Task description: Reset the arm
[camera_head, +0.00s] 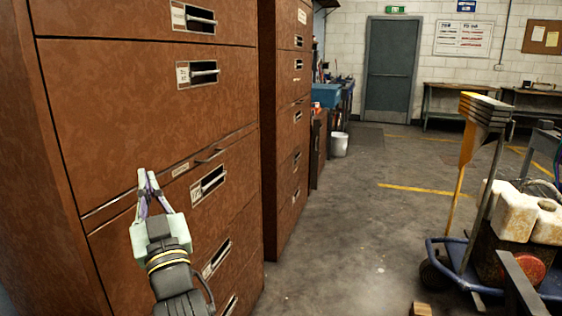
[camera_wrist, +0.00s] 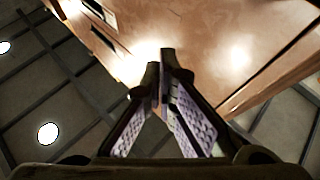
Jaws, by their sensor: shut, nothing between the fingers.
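My gripper (camera_head: 148,176) is at the lower left of the head view, in front of the near brown filing cabinet (camera_head: 130,105). Its fingers point up and meet at the tips, with nothing between them. In the wrist view the two fingers (camera_wrist: 168,58) also come together at their tips, and the brown cabinet front (camera_wrist: 200,30) shows beyond them. Whether the fingertips touch the cabinet I cannot tell. The drawer handles (camera_head: 208,183) of the near cabinet are to the right of the gripper.
A second brown cabinet (camera_head: 285,130) stands behind the near one. A cart (camera_head: 500,285) with a white container (camera_head: 512,215) and a yellow post (camera_head: 462,190) is at the right. The concrete floor (camera_head: 350,240) between is mostly clear. A small wood block (camera_head: 420,309) lies at the bottom edge.

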